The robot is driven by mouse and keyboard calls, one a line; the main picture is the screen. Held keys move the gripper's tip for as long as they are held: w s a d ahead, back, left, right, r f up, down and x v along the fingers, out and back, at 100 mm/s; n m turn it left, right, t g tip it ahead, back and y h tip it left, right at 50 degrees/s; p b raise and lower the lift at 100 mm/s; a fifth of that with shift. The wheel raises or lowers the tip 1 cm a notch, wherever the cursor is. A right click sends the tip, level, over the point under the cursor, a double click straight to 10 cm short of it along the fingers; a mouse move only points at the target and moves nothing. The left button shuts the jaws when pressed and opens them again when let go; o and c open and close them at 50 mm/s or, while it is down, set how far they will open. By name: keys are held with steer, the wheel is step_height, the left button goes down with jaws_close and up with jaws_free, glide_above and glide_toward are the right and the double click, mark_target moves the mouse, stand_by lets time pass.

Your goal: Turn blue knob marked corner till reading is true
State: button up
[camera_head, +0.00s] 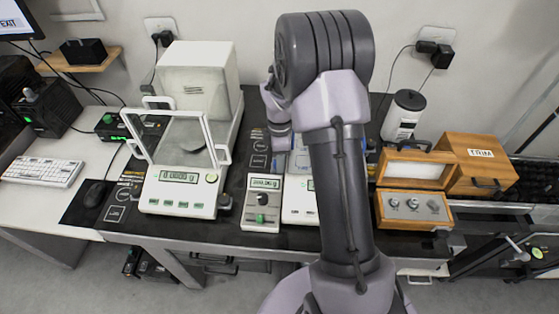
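No blue knob can be made out; my arm covers much of the middle of the table. A second white balance (297,208) is mostly hidden behind my arm, with a sliver of its display showing. Some blue (299,160) shows at its back beside my arm; I cannot tell what it is. A narrow white unit (262,225) left of it has a lit display (265,184), too small to read surely, a dark knob (262,199) and a green switch (261,217). My gripper is hidden behind my arm.
A large white balance (178,205) with an open glass door (150,140) stands left, its display showing about zero. Wooden boxes (481,163), one marked TRIM, and a tray of small metal weights (414,207) stand right. A white canister (403,115) is behind. A keyboard (42,171) lies far left.

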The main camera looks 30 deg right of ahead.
jaws_close()
steer(key=shift+r+m+p, duration=0.15)
steer(key=shift+m+p, duration=0.25)
steer(key=shift+m, duration=0.6)
steer(key=m, duration=0.2)
steer(key=shift+m, duration=0.3)
jaws_free()
